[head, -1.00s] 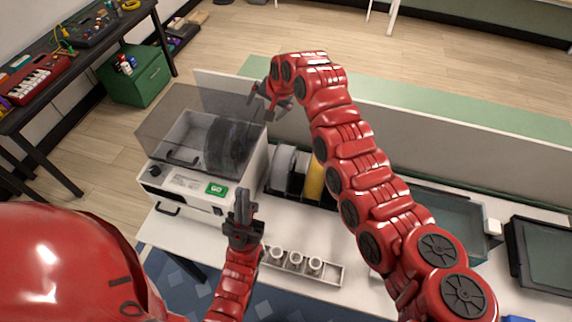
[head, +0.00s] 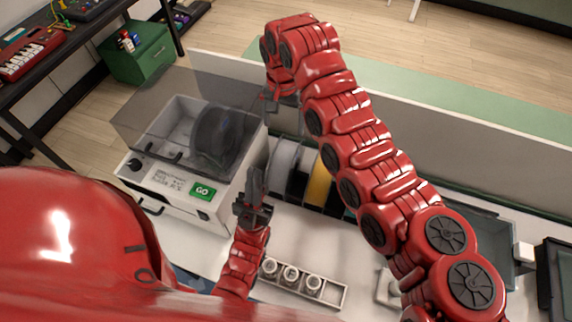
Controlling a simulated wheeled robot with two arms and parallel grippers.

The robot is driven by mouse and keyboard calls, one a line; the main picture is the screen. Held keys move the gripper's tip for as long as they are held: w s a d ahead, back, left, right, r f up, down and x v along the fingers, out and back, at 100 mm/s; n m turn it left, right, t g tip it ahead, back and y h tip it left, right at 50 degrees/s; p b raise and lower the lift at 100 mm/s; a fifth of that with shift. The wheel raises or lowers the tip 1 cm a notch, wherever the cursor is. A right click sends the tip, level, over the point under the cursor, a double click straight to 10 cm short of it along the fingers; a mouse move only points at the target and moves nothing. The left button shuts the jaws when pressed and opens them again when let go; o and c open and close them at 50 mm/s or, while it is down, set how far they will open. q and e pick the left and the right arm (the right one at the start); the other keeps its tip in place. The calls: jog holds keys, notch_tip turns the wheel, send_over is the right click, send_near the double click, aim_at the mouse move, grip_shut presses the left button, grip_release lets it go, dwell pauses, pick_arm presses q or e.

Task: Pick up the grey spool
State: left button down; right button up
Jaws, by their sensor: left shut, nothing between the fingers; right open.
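The grey spool (head: 283,160) stands upright at the left end of a row of spools, just right of the white dryer box. My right gripper (head: 281,105) hangs just beyond and above the grey spool, pointing down. It is open and its fingers are partly hidden by my own wrist. My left gripper (head: 255,183) is shut and empty, pointing up in front of the dryer box, left of and nearer than the grey spool. I cannot tell whether either gripper touches anything.
A yellow spool (head: 319,185) stands right of the grey one. A tray of white cups (head: 330,294) lies in front. A grey panel (head: 400,120) runs behind the table.

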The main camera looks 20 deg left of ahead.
aim_at(286, 149)
notch_tip(286, 149, down, 8)
jog(key=shift+f+p, duration=0.25)
jog(key=shift+p, duration=0.1)
jog(key=shift+w+d+f+p, duration=0.1)
jog(key=shift+f+p, duration=0.05)
jog(key=shift+p, duration=0.15)
jog(key=shift+d+f+p, duration=0.25)
jog(key=shift+f+p, duration=0.9)
jog(key=shift+p, duration=0.1)
jog(key=shift+f, duration=0.95)
jog(key=shift+a+f, duration=0.15)
jog(key=shift+f, duration=0.25)
grip_shut()
